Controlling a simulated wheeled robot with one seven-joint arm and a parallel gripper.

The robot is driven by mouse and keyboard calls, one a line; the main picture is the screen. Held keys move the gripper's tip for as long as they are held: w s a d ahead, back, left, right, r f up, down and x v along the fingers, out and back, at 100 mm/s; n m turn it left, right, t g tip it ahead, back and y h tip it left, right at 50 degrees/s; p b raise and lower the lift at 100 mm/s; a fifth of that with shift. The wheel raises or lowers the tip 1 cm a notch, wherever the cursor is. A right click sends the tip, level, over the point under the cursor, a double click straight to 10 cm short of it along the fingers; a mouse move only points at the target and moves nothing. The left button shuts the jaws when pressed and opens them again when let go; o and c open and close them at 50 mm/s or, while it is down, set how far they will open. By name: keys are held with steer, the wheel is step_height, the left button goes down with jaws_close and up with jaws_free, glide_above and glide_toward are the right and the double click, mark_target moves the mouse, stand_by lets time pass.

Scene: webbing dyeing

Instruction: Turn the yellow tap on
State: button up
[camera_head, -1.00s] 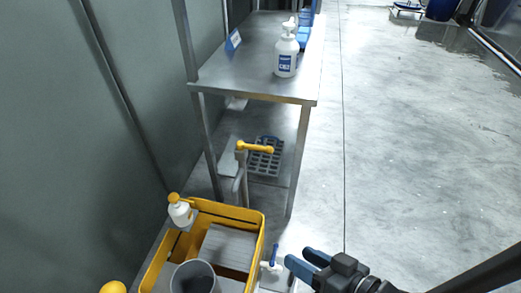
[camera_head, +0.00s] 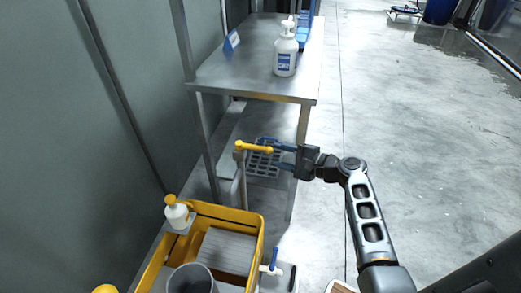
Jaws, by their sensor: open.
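The yellow tap (camera_head: 254,147) is a yellow handle bar on top of a grey upright pipe (camera_head: 240,180), behind the yellow basin. My gripper (camera_head: 275,155) reaches in from the right at about the height of the handle. Its two blue fingers are open and point left, with their tips close to the right end of the yellow handle. I cannot tell whether a finger touches the handle. Nothing shows between the fingers except the grey grid behind.
A yellow basin (camera_head: 258,240) holds a grey tray (camera_head: 228,250) and a grey cup (camera_head: 190,280). A white pump bottle (camera_head: 177,213) stands at its corner. A blue-handled tap (camera_head: 273,262) is at its right. A steel table (camera_head: 240,75) stands behind with a white bottle (camera_head: 285,55).

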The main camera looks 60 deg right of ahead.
mark_target(268, 151)
steer(key=shift+w+d+r, duration=0.1)
steer(key=shift+w+d, duration=0.05)
steer(key=shift+d, duration=0.1)
steer(key=x, duration=0.7)
steer(key=shift+w, duration=0.3)
jaws_close()
